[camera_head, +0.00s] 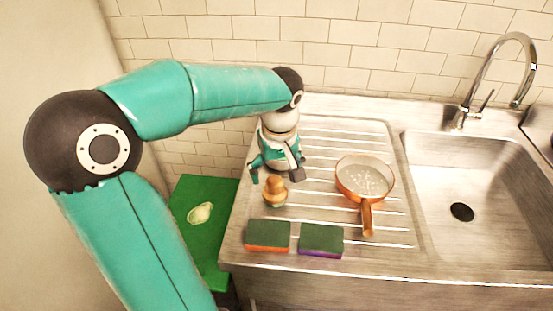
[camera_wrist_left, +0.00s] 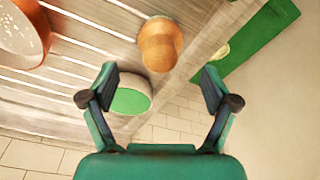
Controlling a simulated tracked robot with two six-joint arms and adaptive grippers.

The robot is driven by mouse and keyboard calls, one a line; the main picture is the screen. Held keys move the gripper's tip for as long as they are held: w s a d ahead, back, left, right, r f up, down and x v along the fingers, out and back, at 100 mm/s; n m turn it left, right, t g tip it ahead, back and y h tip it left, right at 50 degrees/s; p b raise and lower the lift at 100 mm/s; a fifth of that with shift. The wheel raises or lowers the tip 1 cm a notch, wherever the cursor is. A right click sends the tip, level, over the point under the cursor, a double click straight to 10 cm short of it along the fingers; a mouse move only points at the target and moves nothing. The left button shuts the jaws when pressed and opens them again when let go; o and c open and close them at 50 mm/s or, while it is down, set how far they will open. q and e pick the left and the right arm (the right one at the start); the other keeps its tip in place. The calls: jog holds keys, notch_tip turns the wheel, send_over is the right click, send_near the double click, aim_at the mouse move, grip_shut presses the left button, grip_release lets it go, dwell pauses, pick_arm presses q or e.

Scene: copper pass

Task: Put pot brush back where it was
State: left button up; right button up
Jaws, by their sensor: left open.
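The pot brush (camera_head: 275,191), with a wooden knob handle, stands on the ribbed drainboard, near its left edge. In the left wrist view the brush (camera_wrist_left: 160,46) is beyond the fingertips, at the top middle. My left gripper (camera_head: 276,174) is open and empty, just behind the brush in the head view and apart from it. In the left wrist view a pale round dish or cup with a green top (camera_wrist_left: 130,97) lies below the brush, by the left finger. The gripper hides it in the head view. My right gripper is out of view.
A copper pan (camera_head: 364,180) stands right of the brush. Two green sponges, one orange-based (camera_head: 268,236) and one purple-based (camera_head: 321,239), lie in front. A sink (camera_head: 490,180) with a tap is at the right. A green surface (camera_head: 190,245) holding a pale piece is lower left.

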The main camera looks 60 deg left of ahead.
aim_at(276, 184)
pick_arm(q)
jog(key=shift+d+r, duration=0.15)
jog(key=shift+r, duration=0.85)
jog(key=shift+d+r, duration=0.15)
jog(key=shift+r, duration=0.8)
jog(key=shift+s, duration=0.1)
